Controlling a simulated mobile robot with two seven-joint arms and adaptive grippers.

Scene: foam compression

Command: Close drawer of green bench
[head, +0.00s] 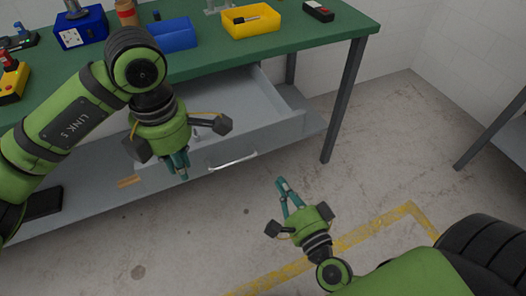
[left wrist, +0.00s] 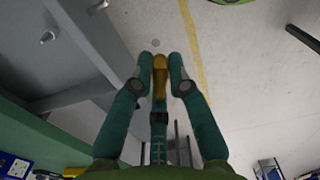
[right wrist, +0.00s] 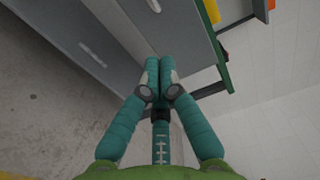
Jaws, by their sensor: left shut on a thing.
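The green bench (head: 300,40) has a grey drawer (head: 285,133) that stands pulled out, its inside showing. A pale bar handle (head: 232,162) is on its front; a handle also shows in the right wrist view (right wrist: 92,53). My left gripper (head: 180,168) is in front of the drawer's left part; I cannot tell if it touches.
A grey lower shelf (head: 90,210) runs under the bench. Concrete floor with a yellow line (head: 375,228) is clear in front.

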